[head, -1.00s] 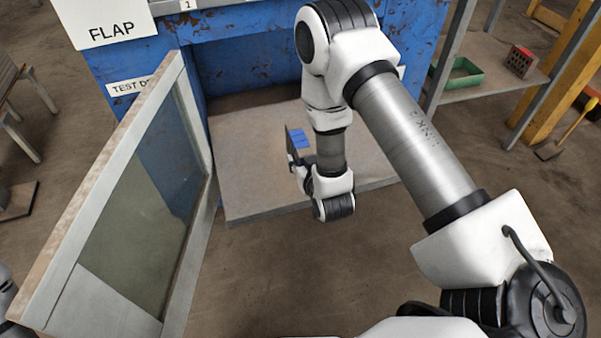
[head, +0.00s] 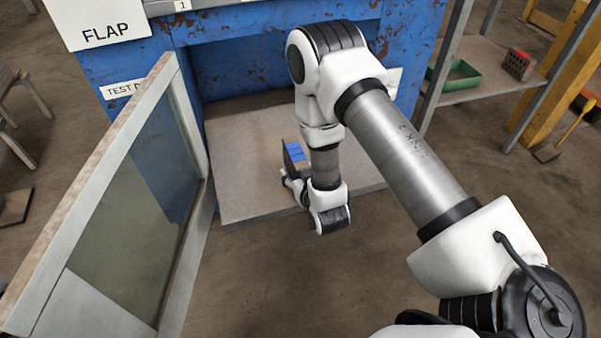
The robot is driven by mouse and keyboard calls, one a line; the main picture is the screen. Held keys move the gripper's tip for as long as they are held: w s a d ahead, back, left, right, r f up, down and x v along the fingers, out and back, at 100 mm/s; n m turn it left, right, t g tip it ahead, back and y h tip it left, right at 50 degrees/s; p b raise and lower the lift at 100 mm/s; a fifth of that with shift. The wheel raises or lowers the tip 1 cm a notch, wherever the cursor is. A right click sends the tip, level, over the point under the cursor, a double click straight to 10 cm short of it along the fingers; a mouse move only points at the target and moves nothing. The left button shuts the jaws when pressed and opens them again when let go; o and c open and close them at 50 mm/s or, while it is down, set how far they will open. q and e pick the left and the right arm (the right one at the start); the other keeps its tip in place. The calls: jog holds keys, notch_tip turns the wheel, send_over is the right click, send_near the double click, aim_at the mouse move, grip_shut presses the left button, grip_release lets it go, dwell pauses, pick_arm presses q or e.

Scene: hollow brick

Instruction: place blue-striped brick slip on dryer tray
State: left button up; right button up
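The blue-striped brick slip (head: 294,153) shows in the head view as a small piece with a blue face, just above the tray's middle. My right gripper (head: 291,168) is at the slip and seems shut on it; my own wrist partly hides the fingers. The dryer tray (head: 245,185) is a flat grey-brown slab at the front of the blue dryer, below and around the slip. I cannot tell whether the slip touches the tray. My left gripper is not in view.
The dryer's glazed flap (head: 130,215) stands open on the left, beside the tray. The blue dryer housing (head: 250,70) rises behind. A shelf at right bears a green bin (head: 455,75) and a red brick (head: 518,64). The tray's left part is bare.

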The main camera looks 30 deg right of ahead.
jog(key=p+v, duration=0.3)
jog(key=v, duration=0.9)
jog(key=s+a+f+n+g+y, duration=0.2)
jog(key=s+a+f+g+y, duration=0.1)
jog(key=s+f+g, duration=1)
jog(key=s+f, duration=0.1)
jog(key=s, duration=0.4)
jog(key=shift+a, duration=0.15)
